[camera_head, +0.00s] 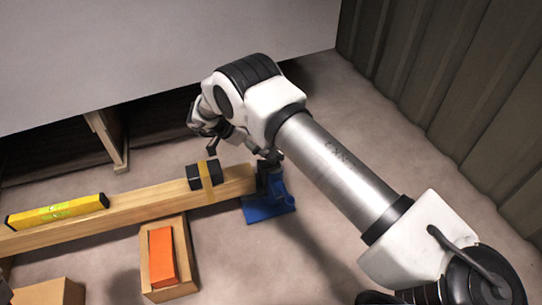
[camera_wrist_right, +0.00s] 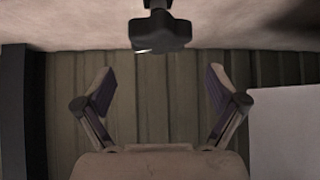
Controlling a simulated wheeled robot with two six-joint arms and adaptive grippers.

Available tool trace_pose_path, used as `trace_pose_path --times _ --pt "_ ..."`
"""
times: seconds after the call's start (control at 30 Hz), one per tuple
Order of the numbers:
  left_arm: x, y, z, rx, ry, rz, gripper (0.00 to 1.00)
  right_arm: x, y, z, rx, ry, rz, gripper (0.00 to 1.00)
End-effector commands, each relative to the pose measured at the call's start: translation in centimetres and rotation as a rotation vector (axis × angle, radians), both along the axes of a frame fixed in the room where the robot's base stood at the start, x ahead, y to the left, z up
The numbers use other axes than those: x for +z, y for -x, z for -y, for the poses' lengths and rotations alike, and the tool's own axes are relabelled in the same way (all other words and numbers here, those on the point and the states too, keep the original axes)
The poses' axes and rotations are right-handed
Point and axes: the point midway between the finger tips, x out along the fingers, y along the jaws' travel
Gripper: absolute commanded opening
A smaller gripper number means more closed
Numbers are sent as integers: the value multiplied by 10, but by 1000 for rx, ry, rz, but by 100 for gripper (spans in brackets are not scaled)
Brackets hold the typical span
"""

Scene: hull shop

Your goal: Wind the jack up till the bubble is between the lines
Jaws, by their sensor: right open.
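The blue jack (camera_head: 268,208) stands on the floor under the right end of a wooden beam (camera_head: 130,206). Its dark upper part is partly behind my right arm. A yellow spirit level (camera_head: 57,212) lies on the beam's left part; its bubble is too small to read. My right gripper is above and beside the jack, mostly hidden by its own arm in the head view. In the right wrist view the right gripper (camera_wrist_right: 160,90) is open and empty. A dark knob (camera_wrist_right: 160,34), seemingly on the jack's crank, is ahead of and between the fingers, apart from them. My left gripper is not in view.
A black block (camera_head: 203,176) is strapped to the beam with a yellow band. A wooden block with an orange piece (camera_head: 161,257) stands in front of the beam. A large grey hull surface (camera_head: 150,50) overhangs behind. Corrugated wall (camera_head: 450,90) at right. Floor right of the jack is clear.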

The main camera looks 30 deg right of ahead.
Motion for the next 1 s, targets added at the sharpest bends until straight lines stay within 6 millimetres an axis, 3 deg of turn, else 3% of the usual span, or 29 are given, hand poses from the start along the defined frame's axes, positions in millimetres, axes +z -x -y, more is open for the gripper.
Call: trace_pose_path --times 0.17,0.43,0.77,0.8,0.9,1.0 --pt "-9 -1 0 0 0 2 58 -13 2 11 -3 0 0 95" --pt "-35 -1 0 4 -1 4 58 -51 8 47 -2 0 -1 95" --pt "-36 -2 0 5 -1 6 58 -54 9 56 0 1 0 95" --pt "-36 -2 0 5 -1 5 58 -54 9 56 0 1 0 81" --pt "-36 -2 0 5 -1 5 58 -54 8 56 0 1 0 51" --pt "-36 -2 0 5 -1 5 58 -54 8 56 0 1 0 51"
